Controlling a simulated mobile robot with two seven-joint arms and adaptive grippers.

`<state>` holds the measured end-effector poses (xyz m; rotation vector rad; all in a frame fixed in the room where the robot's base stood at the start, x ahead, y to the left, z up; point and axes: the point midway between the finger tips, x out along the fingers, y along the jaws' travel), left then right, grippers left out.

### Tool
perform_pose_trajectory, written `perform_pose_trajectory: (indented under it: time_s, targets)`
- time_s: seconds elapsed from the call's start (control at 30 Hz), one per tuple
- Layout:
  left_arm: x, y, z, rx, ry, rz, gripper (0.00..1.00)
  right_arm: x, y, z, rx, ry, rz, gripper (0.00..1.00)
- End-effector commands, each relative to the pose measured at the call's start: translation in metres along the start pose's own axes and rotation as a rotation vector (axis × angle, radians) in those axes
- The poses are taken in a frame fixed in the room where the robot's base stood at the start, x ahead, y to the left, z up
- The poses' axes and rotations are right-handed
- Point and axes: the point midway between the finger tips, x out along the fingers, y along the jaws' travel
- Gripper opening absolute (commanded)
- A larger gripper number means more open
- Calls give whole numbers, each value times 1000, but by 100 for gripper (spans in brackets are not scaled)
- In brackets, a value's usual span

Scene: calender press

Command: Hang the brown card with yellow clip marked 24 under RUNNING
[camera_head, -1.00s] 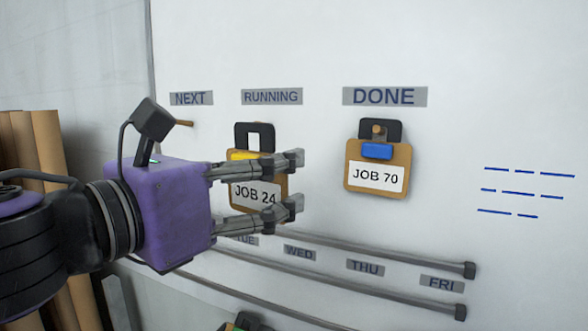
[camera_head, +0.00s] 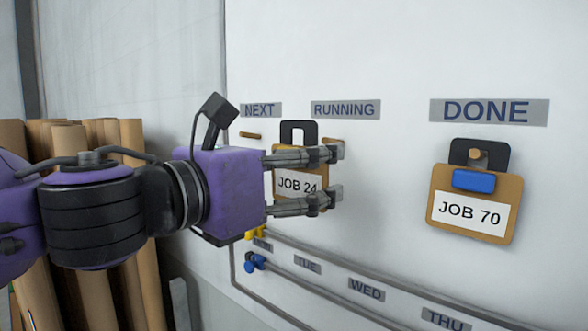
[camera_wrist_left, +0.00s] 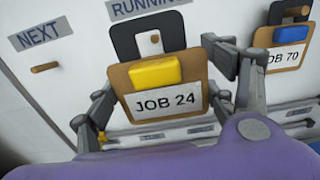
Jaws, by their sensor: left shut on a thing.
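The brown card with yellow clip and label JOB 24 (camera_head: 292,184) is held upright in my left gripper (camera_head: 336,172), which is shut on its sides. In the left wrist view the card (camera_wrist_left: 165,101) sits between the fingers of the left gripper (camera_wrist_left: 150,88). Its black hanger's opening frames a wooden peg in that view. In the head view the RUNNING peg (camera_head: 333,141) shows just right of the hanger, partly behind a finger, and the opening shows bare wall. The RUNNING sign (camera_head: 345,109) is above. My right gripper is not in view.
The JOB 70 card (camera_head: 476,205) with blue clip hangs on a peg under the DONE sign (camera_head: 489,111). An empty peg (camera_head: 252,135) is under NEXT. Rails (camera_head: 318,285) with weekday labels run below. Brown rolls (camera_head: 70,150) stand at left.

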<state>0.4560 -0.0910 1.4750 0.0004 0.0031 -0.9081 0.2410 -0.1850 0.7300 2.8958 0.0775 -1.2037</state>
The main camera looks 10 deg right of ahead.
Motion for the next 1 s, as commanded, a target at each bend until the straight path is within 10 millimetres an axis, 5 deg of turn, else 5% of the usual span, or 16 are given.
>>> perform_pose_trajectory:
  time_s: [1.0]
  targets:
    - [62,0,-5,0,-1,-1,57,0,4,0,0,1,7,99]
